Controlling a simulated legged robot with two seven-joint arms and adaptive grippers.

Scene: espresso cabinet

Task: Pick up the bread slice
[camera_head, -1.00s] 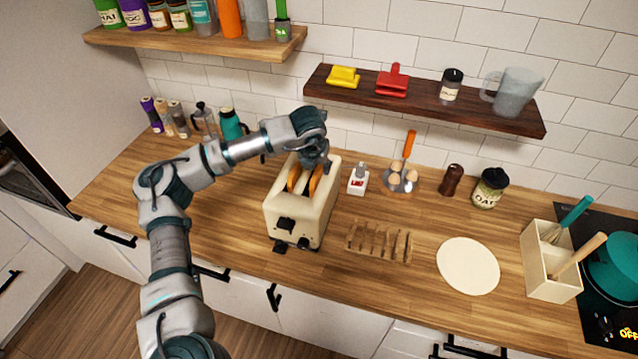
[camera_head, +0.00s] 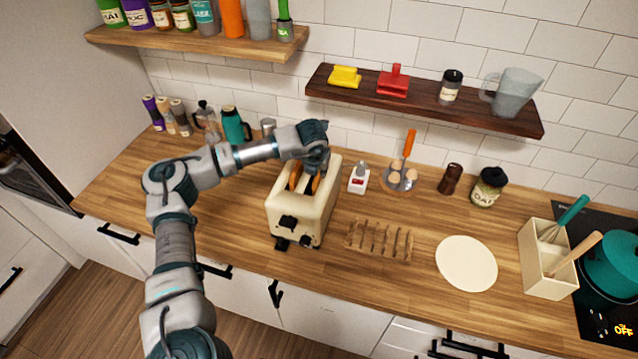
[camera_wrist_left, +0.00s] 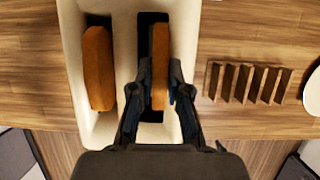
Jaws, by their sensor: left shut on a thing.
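Two toasted bread slices stand in the slots of the cream toaster (camera_head: 297,222). In the left wrist view the left slice (camera_wrist_left: 98,70) sits free in its slot. The right slice (camera_wrist_left: 160,64) is between the fingers of my left gripper (camera_wrist_left: 160,92), which is shut on it. The slice is still inside the toaster (camera_wrist_left: 122,55) slot, its lower part hidden. In the head view my left gripper (camera_head: 317,168) reaches down over the toaster's right slot and partly hides the slices. My right gripper is not in view.
A wooden toast rack (camera_head: 380,242) and a round cream plate (camera_head: 466,264) lie right of the toaster. A small white-and-red item (camera_head: 359,180) and an egg holder (camera_head: 398,180) stand behind. A dark shelf (camera_head: 425,101) hangs above.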

